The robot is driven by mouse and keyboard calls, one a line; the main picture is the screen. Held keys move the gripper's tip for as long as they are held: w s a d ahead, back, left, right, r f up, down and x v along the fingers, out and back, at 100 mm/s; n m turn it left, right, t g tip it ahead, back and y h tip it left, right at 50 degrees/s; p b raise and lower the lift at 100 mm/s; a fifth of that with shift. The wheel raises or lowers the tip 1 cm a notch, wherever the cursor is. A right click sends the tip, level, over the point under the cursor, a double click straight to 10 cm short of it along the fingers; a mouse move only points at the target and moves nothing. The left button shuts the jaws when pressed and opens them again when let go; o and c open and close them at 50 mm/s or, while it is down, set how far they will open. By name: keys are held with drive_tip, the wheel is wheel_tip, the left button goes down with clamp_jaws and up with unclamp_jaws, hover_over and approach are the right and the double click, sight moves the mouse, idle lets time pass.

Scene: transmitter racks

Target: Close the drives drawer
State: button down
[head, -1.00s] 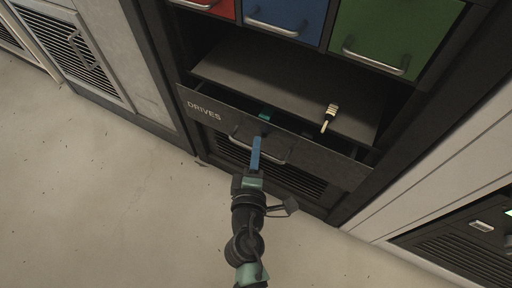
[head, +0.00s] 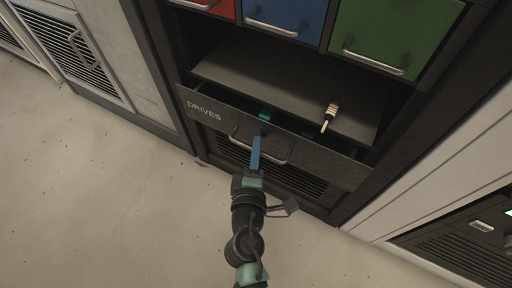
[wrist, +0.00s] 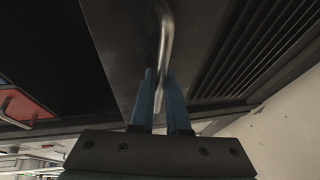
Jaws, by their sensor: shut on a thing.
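The drives drawer (head: 225,119) is dark grey with a white DRIVES label and stands partly open low in the rack. Its bent metal handle (head: 276,160) is on the front face, and the handle (wrist: 166,32) also runs down between the fingers in the wrist view. My gripper (head: 257,142) has blue fingers and is shut on this handle. In the wrist view my gripper's fingers (wrist: 164,85) lie on either side of the bar. A small teal thing (head: 265,115) shows inside the drawer, partly hidden by its front.
Above are red (head: 208,6), blue (head: 284,17) and green (head: 395,35) drawers, all with handles. A dark shelf (head: 285,85) lies over the open drawer, near a pale brush-like thing (head: 330,115). A vented panel (head: 300,182) is below. Open floor (head: 110,210) lies to the left.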

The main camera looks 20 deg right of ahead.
sight(265, 137)
drive_tip(key=shift+w+d+p, duration=0.3)
drive_tip(key=shift+w+d, duration=0.4)
drive_tip(key=shift+d, duration=0.2)
drive_tip(key=shift+w+d+p, duration=0.25)
drive_tip(key=shift+w+d, duration=0.4)
drive_tip(key=shift+d, duration=0.2)
drive_tip(key=c, duration=0.9)
unclamp_jaws()
drive_tip(key=shift+d+r, duration=0.1)
drive_tip(key=shift+r, duration=0.05)
drive_tip(key=shift+r, duration=0.1)
drive_tip(key=v, duration=1.3)
drive_tip(key=shift+f, duration=0.3)
